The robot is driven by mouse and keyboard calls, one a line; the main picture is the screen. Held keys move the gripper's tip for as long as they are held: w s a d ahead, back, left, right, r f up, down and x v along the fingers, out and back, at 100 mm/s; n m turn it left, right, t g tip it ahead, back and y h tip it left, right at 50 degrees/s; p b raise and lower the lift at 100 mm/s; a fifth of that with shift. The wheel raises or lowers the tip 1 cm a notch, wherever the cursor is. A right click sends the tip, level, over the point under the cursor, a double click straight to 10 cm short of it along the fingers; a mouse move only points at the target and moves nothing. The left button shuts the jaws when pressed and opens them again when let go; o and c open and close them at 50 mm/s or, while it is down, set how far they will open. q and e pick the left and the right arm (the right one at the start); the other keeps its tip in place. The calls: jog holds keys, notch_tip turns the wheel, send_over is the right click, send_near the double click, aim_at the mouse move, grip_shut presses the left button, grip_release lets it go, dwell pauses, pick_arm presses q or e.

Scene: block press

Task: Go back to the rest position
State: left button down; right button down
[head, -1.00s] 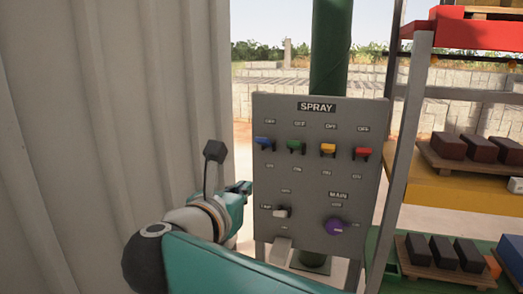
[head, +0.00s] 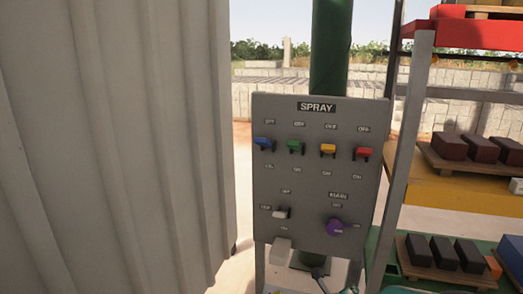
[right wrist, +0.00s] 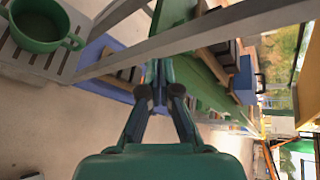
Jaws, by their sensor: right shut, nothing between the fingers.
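My right gripper (right wrist: 163,95) shows in the right wrist view with its two dark fingertips together and nothing between them. In the head view only small teal and grey parts of my arm show at the bottom edge, below the panel. The grey SPRAY panel (head: 316,180) stands clear of it, with blue (head: 264,144), green (head: 296,147), yellow (head: 328,150) and red (head: 363,153) levers on the upper row. Below them are a white lever (head: 282,212) and a purple knob (head: 335,228). My left gripper is not in view.
A shelf rack (head: 440,184) with dark blocks stands to the right of the panel, and a corrugated wall (head: 115,140) to the left. The right wrist view shows a green mug (right wrist: 40,28) on grey slats and a grey metal bar (right wrist: 215,35) near the gripper.

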jog(key=s+a+f+n+g+y, duration=0.1)
jog(key=s+f+n+g+y, duration=0.15)
jog(key=s+f+n, duration=0.65)
jog(key=s+a+f+n+g+y, duration=0.15)
jog(key=s+f+n+y, duration=0.45)
jog(key=f, duration=0.6)
jog(key=s+a+f+n+g+y, duration=0.1)
jog(key=s+a+n+g, duration=0.1)
jog(key=s+a+n, duration=0.3)
jog(key=s+a+f+n+g+y, duration=0.1)
jog(key=s+a+n+g+y, duration=0.1)
jog(key=s+a+n, duration=0.3)
jog(key=s+n+g, duration=0.1)
jog(key=s+n, duration=0.3)
jog(key=s, duration=0.4)
jog(key=shift+s+g, duration=0.2)
jog(key=shift+g, duration=0.1)
jog(key=c, duration=1.9)
grip_release()
